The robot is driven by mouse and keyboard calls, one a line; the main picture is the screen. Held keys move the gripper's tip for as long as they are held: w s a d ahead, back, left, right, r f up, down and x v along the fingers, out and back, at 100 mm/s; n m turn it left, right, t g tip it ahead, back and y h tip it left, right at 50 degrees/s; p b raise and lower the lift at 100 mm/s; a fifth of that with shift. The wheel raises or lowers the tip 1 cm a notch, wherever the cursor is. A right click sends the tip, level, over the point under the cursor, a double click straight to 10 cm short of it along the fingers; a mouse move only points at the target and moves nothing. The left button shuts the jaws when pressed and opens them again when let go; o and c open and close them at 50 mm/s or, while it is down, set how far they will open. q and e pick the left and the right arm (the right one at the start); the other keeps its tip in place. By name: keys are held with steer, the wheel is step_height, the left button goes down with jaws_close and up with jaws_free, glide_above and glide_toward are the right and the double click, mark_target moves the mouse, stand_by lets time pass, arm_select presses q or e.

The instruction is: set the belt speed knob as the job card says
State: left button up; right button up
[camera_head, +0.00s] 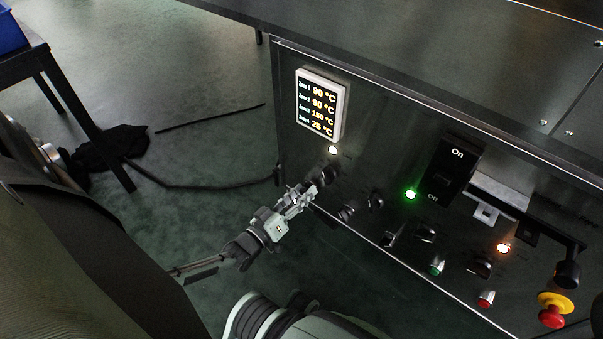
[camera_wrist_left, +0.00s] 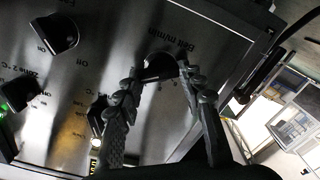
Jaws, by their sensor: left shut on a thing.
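The belt speed knob (camera_wrist_left: 160,67) is a dark knob under the label "Belt m/min" in the left wrist view, where the lettering appears upside down. My left gripper (camera_wrist_left: 163,80) has its two fingers on either side of this knob and is shut on it. In the head view my left gripper (camera_head: 308,192) is at the left end of the dryer's control panel, and its fingers hide the knob there. The knob's pointer and scale cannot be read. No job card can be made out. My right gripper is not in view.
The display (camera_head: 320,104) shows zone temperatures above the gripper. Other knobs (camera_head: 376,199), a lit green lamp (camera_head: 411,194), an On/Off switch (camera_head: 452,172) and a red emergency stop (camera_head: 551,316) are further right. Left of the panel is open floor with a dark cable (camera_head: 205,186).

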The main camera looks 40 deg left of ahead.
arm_select(q)
steer(key=n, duration=0.5)
steer(key=shift+n, duration=0.3)
steer(key=n, duration=0.6)
steer(key=shift+a+f, duration=0.15)
steer(key=n, duration=0.5)
steer(key=shift+f+n, duration=0.15)
steer(key=shift+n, duration=0.25)
steer(key=n, duration=0.5)
steer(key=shift+f+n, duration=0.1)
steer(key=shift+n, duration=0.3)
steer(key=shift+s, duration=0.1)
steer(key=o, duration=1.1)
